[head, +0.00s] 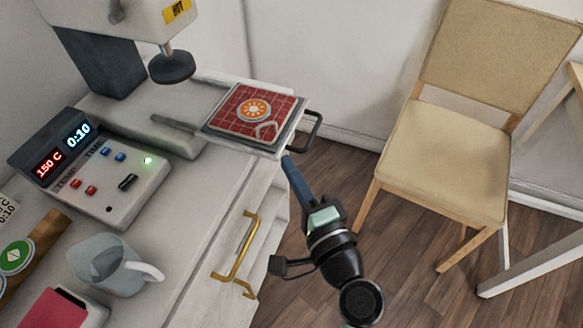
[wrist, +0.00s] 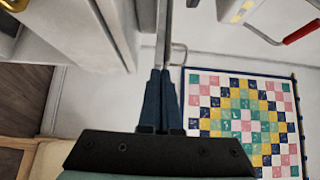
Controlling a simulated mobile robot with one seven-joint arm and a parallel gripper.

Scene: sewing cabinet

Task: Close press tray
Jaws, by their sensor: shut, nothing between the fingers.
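The press tray (head: 213,127) is slid out from the heat press and sticks out past the cabinet edge. A red checked cloth (head: 279,110) with an orange round patch (head: 253,108) lies on it. A dark loop handle (head: 318,131) is on its outer end; a thin metal loop, likely the same handle, shows in the wrist view (wrist: 182,50). My gripper (head: 287,160) is shut and empty, its blue fingertips just below the tray's near front corner. I cannot tell whether they touch it. The shut fingers also show in the wrist view (wrist: 162,72).
The press head (head: 172,67) hangs behind the tray. A control box (head: 110,165) reads 150 C and 0:10. A clear jug (head: 105,265) stands on the cabinet top. A brass drawer handle (head: 239,255) is on the front. A chair (head: 445,160) stands right, with open floor between.

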